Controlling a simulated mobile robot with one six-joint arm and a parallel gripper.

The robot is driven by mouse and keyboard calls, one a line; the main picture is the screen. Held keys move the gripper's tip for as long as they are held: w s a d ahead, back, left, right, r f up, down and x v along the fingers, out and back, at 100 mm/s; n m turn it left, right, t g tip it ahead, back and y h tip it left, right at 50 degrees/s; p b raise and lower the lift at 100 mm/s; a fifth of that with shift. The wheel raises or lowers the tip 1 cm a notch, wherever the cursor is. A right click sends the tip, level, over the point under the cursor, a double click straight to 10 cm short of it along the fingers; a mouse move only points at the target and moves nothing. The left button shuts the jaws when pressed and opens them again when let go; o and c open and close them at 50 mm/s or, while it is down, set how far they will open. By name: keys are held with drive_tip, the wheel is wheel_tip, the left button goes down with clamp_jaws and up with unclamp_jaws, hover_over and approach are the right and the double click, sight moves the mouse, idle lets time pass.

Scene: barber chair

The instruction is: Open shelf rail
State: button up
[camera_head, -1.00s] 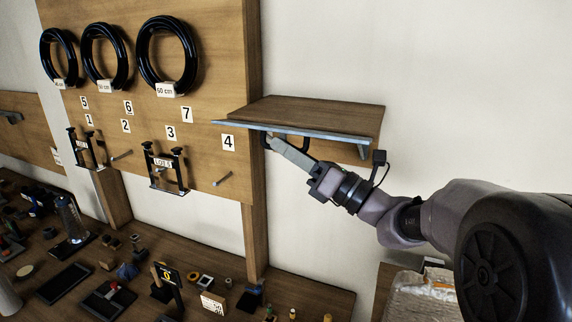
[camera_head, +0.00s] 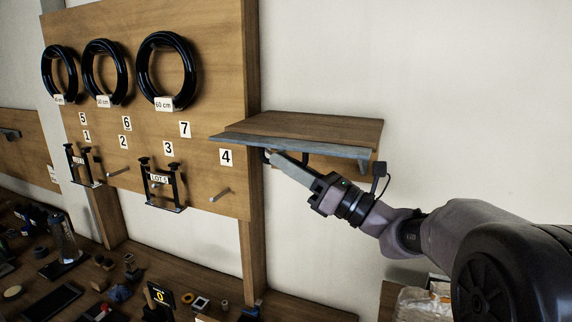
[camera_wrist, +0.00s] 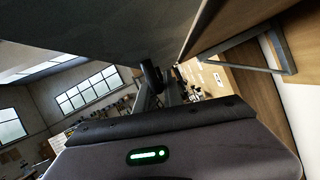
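A wooden shelf (camera_head: 320,127) juts from the wall at the right end of the pegboard. A grey-blue rail (camera_head: 300,145) runs along its front edge, its broad face tilted towards the head camera. My gripper (camera_head: 285,157) reaches up from the lower right to just under the rail, near its middle. Dark finger parts show under the rail, partly hidden by it; contact is unclear. In the wrist view a dark finger (camera_wrist: 150,76) shows close below a large grey surface overhead. The gap between the fingers cannot be made out.
A wooden pegboard (camera_head: 215,100) with black hoses (camera_head: 167,70), number labels and metal hooks stands left of the shelf. A cluttered workbench (camera_head: 215,280) lies below. The white wall right of the shelf is bare. A shelf bracket (camera_wrist: 275,55) shows in the wrist view.

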drive_tip(key=o, duration=0.3)
drive_tip(key=shift+w, duration=0.1)
drive_tip(key=b+v, duration=0.1)
drive_tip(key=v, duration=1.1)
